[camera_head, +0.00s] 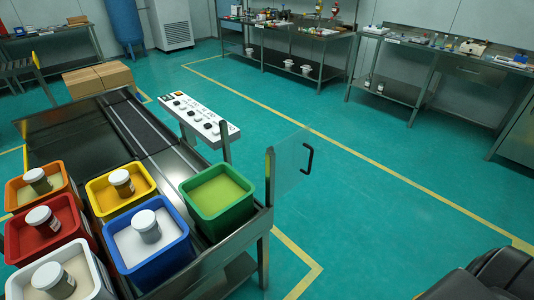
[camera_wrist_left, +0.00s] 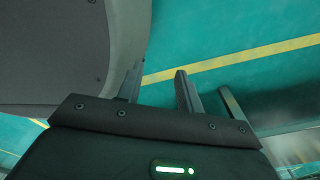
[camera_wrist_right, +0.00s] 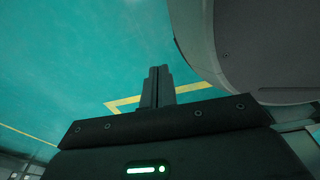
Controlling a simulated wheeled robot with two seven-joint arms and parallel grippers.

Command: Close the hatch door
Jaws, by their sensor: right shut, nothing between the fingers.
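The hatch door (camera_head: 290,165) is a clear panel with a black handle (camera_head: 308,158) on its right edge. It stands upright beside a metal post (camera_head: 269,177) at the right end of the metal bench and sticks out over the floor, swung open. Neither gripper shows in the head view, so their distance to the door cannot be told. In the left wrist view my left gripper (camera_wrist_left: 159,84) is open, with nothing between its fingers. In the right wrist view my right gripper (camera_wrist_right: 157,76) is shut and empty. The door cannot be made out in either wrist view.
The bench (camera_head: 85,150) carries coloured bins, including a green bin (camera_head: 218,195) and a blue bin (camera_head: 150,245), several with jars. A white control panel (camera_head: 195,115) stands behind it. Worktables (camera_head: 420,55) line the back. The floor right of the door is clear.

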